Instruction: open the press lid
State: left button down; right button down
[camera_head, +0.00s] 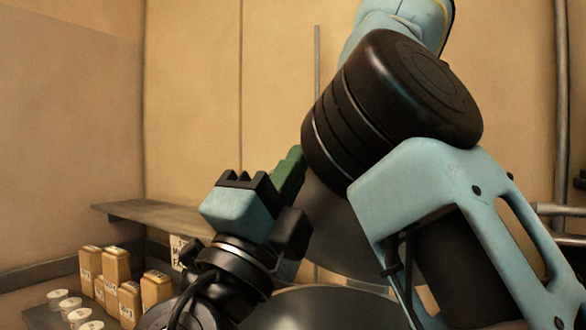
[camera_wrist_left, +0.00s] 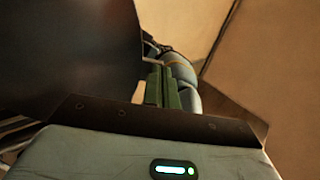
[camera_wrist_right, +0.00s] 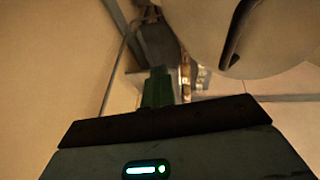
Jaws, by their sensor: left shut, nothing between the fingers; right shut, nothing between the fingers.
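A grey rounded disc (camera_head: 325,232) stands tilted behind my arms in the head view, with a dark grey curved surface (camera_head: 325,303) below it. They look like the press lid and its base, but my arms hide much of both. My left gripper (camera_head: 294,155) is shut and empty, its green fingers pointing up in front of the disc's left edge; contact cannot be told. In the left wrist view its fingers (camera_wrist_left: 160,72) are beside a large dark surface (camera_wrist_left: 70,55). My right gripper (camera_wrist_right: 158,72) is shut and empty, below a pale rounded body (camera_wrist_right: 260,30) with a dark curved bar (camera_wrist_right: 238,30).
A shelf (camera_head: 150,213) runs along the wall at left. Several tan labelled containers (camera_head: 117,265) and several white-lidded tubs (camera_head: 75,315) stand at lower left. Grey pipes (camera_head: 560,210) run at far right. My right arm fills the right-hand side of the head view.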

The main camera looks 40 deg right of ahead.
pick_arm(q)
jog(key=shift+w+d+r+y, duration=0.2)
jog(key=shift+d+r+y, duration=0.1)
jog(key=shift+d+r, duration=0.45)
jog(key=shift+a, duration=0.1)
pick_arm(e)
jog(key=c, duration=1.5)
grip_release()
jog(key=shift+o, duration=0.2)
jog(key=v, duration=0.7)
jog(key=shift+r, duration=0.25)
jog(key=shift+s, duration=0.15)
